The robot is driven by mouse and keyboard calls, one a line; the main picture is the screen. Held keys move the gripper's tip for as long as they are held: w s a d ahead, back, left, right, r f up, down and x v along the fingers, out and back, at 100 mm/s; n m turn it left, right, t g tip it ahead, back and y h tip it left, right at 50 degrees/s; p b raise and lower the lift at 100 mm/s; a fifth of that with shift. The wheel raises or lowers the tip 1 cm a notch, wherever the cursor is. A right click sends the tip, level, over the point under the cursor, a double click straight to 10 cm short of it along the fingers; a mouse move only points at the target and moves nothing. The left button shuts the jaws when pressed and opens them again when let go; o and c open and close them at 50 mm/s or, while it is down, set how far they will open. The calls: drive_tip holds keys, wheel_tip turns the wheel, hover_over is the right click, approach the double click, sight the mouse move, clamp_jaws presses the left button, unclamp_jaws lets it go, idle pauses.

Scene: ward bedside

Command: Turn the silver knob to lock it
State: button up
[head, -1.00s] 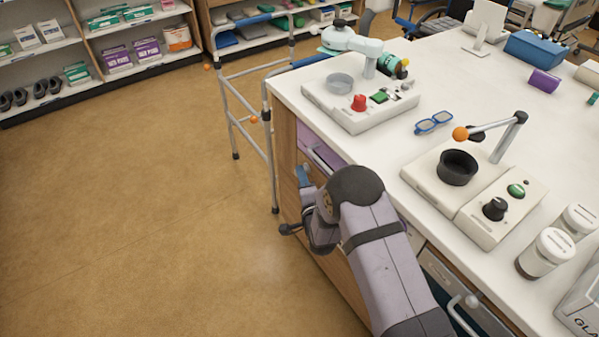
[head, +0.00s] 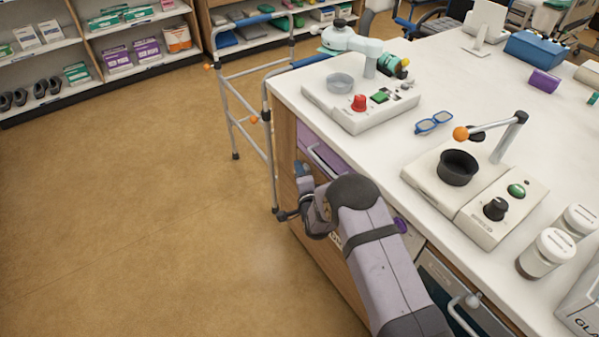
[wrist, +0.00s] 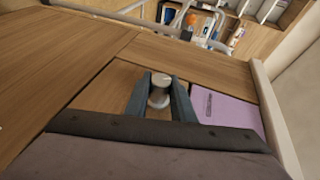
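The silver knob (wrist: 159,101) shows in the wrist view as a small pale metal cylinder on a wooden panel (wrist: 106,93). My gripper (wrist: 161,80) has its two blue-grey fingers on either side of the knob. The fingers are apart, and the knob lies in the gap between them. I cannot tell whether either finger touches it. In the head view my gripper (head: 303,180) is at the side of the wooden cabinet, below the counter edge. The knob cannot be made out there.
A lilac drawer front (head: 323,152) with a bar handle sits just above my gripper. A metal walking frame (head: 271,150) stands close by on the left. The white counter (head: 410,110) carries two devices and jars. The floor at left is clear.

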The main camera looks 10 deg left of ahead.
clamp_jaws()
drive_tip(key=shift+r, duration=0.1)
drive_tip(key=shift+r+g+p, duration=0.1)
drive_tip(key=shift+g+p, duration=0.2)
drive_tip(key=shift+p, duration=0.1)
drive_tip(key=shift+w+n+g+h+p, duration=0.1)
drive_tip(key=shift+n+g+h+p, duration=0.2)
drive_tip(key=shift+g+h+p, duration=0.35)
drive_tip(key=g+h+p, duration=0.1)
drive_tip(key=g+p, duration=0.1)
drive_tip(key=shift+d+n+h+p, duration=0.15)
drive_tip(key=shift+n+h+p, duration=0.2)
drive_tip(key=shift+n+p, duration=0.05)
drive_tip(key=shift+g+p, duration=0.25)
drive_tip(key=shift+p, duration=0.1)
